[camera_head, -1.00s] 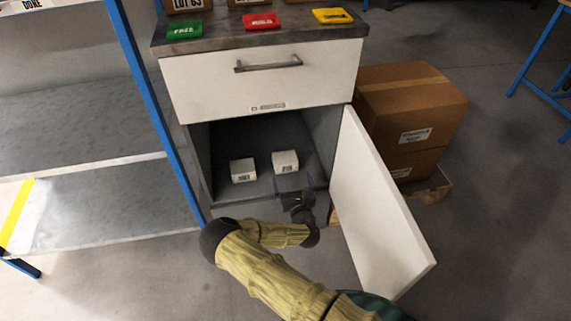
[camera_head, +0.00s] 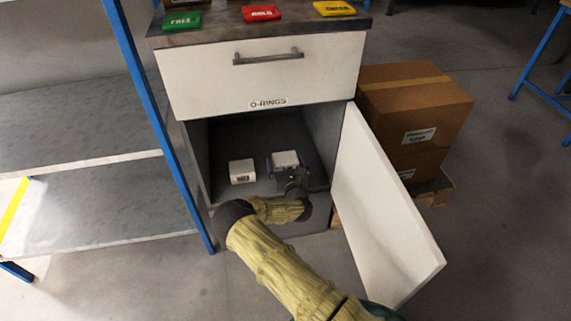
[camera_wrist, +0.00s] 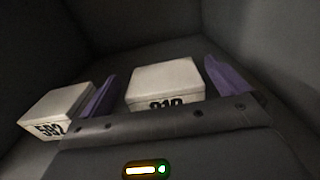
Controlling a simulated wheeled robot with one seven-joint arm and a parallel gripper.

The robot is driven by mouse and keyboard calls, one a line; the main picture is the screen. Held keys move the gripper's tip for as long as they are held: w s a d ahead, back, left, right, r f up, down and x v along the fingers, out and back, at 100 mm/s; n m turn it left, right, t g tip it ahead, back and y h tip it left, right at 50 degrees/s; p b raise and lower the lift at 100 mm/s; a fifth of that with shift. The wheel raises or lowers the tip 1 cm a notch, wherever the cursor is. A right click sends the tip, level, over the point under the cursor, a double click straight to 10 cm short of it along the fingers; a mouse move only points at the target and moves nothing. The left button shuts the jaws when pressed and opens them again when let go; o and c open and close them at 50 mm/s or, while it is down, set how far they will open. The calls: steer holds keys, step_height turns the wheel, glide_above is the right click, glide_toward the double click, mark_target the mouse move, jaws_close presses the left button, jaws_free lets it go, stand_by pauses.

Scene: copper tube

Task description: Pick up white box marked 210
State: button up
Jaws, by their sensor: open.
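The white box that appears to be marked 210 (camera_wrist: 165,82) sits on the cabinet floor, its number partly hidden by my gripper's body in the wrist view. It also shows in the head view (camera_head: 285,158), the right one of two boxes. My gripper (camera_wrist: 160,88) is open, with one purple finger on each side of this box; whether they touch it I cannot tell. In the head view my gripper (camera_head: 287,170) reaches into the open cabinet. A second white box marked 592 (camera_wrist: 55,110) stands to the left, outside the left finger; it shows in the head view (camera_head: 242,171).
The cabinet's side walls and the drawer (camera_head: 265,78) labelled O-RINGS enclose the space. The open door (camera_head: 385,205) stands at the right. Cardboard boxes (camera_head: 415,100) are beyond it. A blue-framed shelf (camera_head: 85,120) stands to the left.

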mark_target(284, 154)
steer(key=w, duration=0.1)
steer(key=w+b, duration=0.1)
steer(key=w+f+b, duration=0.1)
steer(key=shift+w+a, duration=0.35)
steer(key=shift+a, duration=0.05)
steer(key=shift+w+a+r, duration=0.1)
steer(key=shift+w+r, duration=0.1)
steer(key=shift+w, duration=0.15)
steer(key=c, duration=1.1)
steer(key=shift+c, duration=0.2)
steer(key=shift+r, duration=0.15)
step_height(284, 154, up, 10)
steer(key=p, duration=0.4)
steer(key=shift+p, duration=0.4)
